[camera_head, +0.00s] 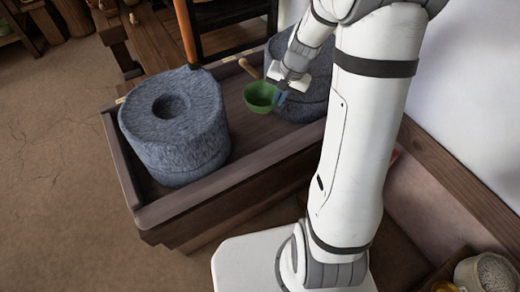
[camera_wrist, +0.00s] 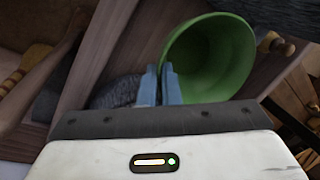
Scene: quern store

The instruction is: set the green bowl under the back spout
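The green bowl (camera_head: 260,96) is held over the wooden trough, between the two stone querns, with its opening facing up in the head view. My gripper (camera_head: 281,94) is at the bowl's right side. In the wrist view the bowl (camera_wrist: 212,62) is right of the blue fingers (camera_wrist: 170,86), which are close together at its wall and appear to pinch it. The front quern (camera_head: 175,125) is round grey stone with a hole in its top. The back quern (camera_head: 306,98) is partly hidden by my arm. I cannot clearly make out a back spout.
The trough (camera_head: 225,178) has raised wooden walls around the querns. A wooden handle (camera_head: 250,68) stands just behind the bowl. A dark chair-like frame (camera_head: 235,42) is behind the trough. A white wall is at right, with a filled pot (camera_head: 487,272) at the lower right. Open floor lies left.

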